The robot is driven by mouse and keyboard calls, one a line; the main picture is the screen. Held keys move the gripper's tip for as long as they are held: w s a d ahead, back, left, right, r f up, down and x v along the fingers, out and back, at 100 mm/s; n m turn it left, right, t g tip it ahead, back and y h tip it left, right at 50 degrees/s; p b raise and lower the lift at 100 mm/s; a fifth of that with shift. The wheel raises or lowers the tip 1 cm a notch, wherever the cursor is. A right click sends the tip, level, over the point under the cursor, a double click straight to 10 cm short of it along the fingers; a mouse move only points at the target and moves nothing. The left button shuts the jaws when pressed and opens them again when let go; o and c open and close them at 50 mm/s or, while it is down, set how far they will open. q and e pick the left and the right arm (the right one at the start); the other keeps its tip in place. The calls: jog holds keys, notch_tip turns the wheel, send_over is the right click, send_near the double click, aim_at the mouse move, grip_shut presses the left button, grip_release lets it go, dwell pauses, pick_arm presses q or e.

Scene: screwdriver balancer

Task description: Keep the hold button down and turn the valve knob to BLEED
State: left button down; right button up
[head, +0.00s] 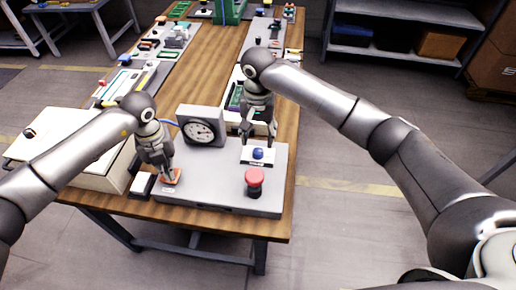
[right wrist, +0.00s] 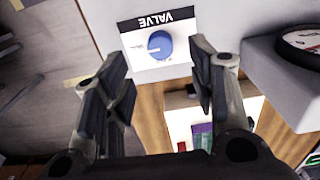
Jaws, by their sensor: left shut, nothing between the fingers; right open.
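The blue valve knob (head: 257,153) sits on a white plate on the grey control box (head: 215,182). In the right wrist view the knob (right wrist: 160,46) shows beside the upside-down word VALVE; its small marks are too blurred to read. My right gripper (head: 247,136) is open above and behind the knob. In its wrist view the fingers (right wrist: 160,62) are spread on either side below the knob, not touching it. My left gripper (head: 170,177) is shut and empty, its tips down at the orange hold button (head: 176,182). The tips partly hide the button, so its depth cannot be told.
A red mushroom button (head: 255,177) stands at the box's front right. A round gauge (head: 201,131) stands at its back left and shows in the wrist view (right wrist: 302,40). A cream case (head: 108,168) lies left. Several devices fill the wooden table (head: 215,60) behind.

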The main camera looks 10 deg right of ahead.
aim_at(258, 151)
notch_tip(258, 151, down, 7)
jog(key=shift+r, duration=0.1)
dwell(0.3)
jog(key=c, duration=1.1)
jog(key=shift+o, duration=0.2)
